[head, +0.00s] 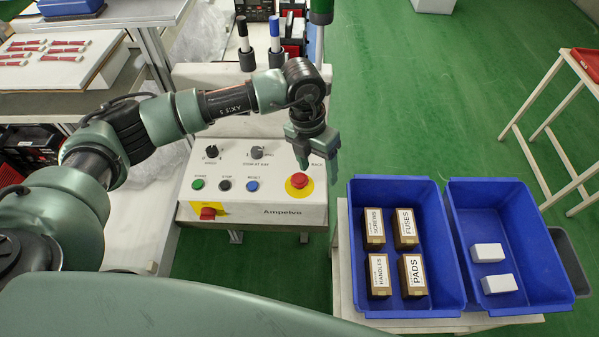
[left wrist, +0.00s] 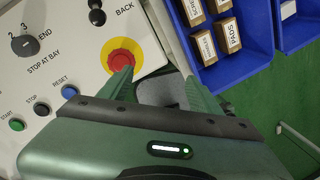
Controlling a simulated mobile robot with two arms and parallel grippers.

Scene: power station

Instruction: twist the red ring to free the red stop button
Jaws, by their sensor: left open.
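The red stop button (head: 297,180) sits on a yellow round plate at the right of the sloped white control panel (head: 270,160). In the left wrist view the red stop button (left wrist: 120,61) shows a darker middle with a brighter red ring (left wrist: 109,56) around it. My left gripper (head: 318,167) is open and empty, pointing down above the panel's right edge. In the left wrist view one finger of my left gripper (left wrist: 158,82) overlaps the button's lower edge, and the other is off to its right. I cannot tell whether that finger touches it. My right gripper is not in view.
Black knobs (head: 257,152) and green, black and blue buttons (head: 252,186) share the panel. A red part (head: 208,213) sits at its front left. To the right, blue bins (head: 357,250) hold labelled boxes (head: 405,227) and white blocks (head: 488,252). Green floor lies beyond.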

